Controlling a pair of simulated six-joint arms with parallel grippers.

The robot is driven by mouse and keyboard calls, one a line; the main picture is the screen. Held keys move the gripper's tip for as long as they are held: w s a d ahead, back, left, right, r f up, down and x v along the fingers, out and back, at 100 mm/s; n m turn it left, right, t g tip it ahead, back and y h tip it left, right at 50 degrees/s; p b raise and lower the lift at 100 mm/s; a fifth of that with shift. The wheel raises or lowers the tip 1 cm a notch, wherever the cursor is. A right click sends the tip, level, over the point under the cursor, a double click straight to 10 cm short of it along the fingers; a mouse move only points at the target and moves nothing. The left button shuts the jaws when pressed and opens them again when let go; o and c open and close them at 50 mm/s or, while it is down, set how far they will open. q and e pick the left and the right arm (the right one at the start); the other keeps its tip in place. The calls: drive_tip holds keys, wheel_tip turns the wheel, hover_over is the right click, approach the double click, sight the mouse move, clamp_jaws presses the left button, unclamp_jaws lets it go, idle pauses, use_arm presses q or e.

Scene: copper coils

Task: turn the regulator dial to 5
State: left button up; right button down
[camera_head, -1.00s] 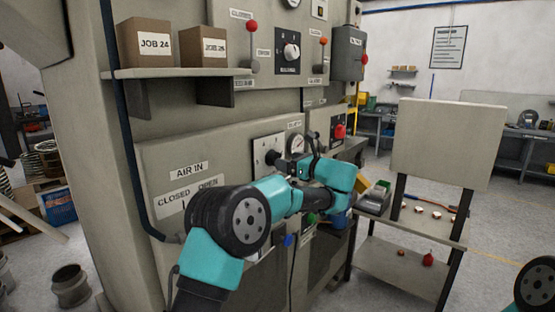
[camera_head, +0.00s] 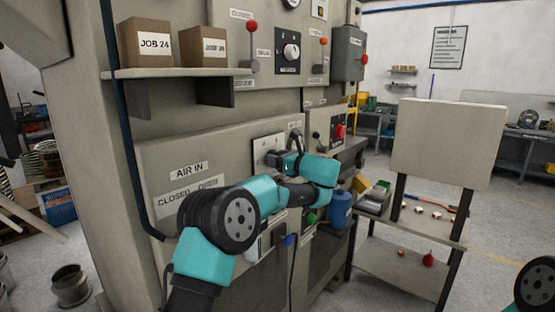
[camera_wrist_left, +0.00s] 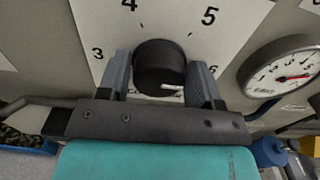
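The regulator dial (camera_wrist_left: 158,68) is a round black knob with a white mark on its lower right side. It sits on a white plate (camera_wrist_left: 90,22) printed with 3, 4 and 5; the 5 is at the upper right. In the left wrist view, the two fingers of my left gripper (camera_wrist_left: 160,78) stand on either side of the knob. I cannot tell whether they press on it. In the head view, my left gripper (camera_head: 275,157) is at the white plate (camera_head: 262,146) and hides the knob. My right gripper is out of view.
A pressure gauge (camera_wrist_left: 283,70) with a red needle is just right of the plate. A lever (camera_head: 252,48) with a red ball, another selector knob (camera_head: 291,51) and a shelf with boxes (camera_head: 202,47) are above. A blue container (camera_head: 340,210) is to the lower right.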

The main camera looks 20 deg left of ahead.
use_arm(q)
drive_tip(key=c, duration=0.4)
drive_tip(key=shift+n, duration=0.4)
drive_tip(key=n, duration=1.1)
drive_tip(key=shift+s+a+f, duration=0.1)
drive_tip(key=shift+s+f, duration=0.05)
drive_tip(key=shift+s, duration=0.05)
idle(0.3)
drive_tip(key=o, duration=0.9)
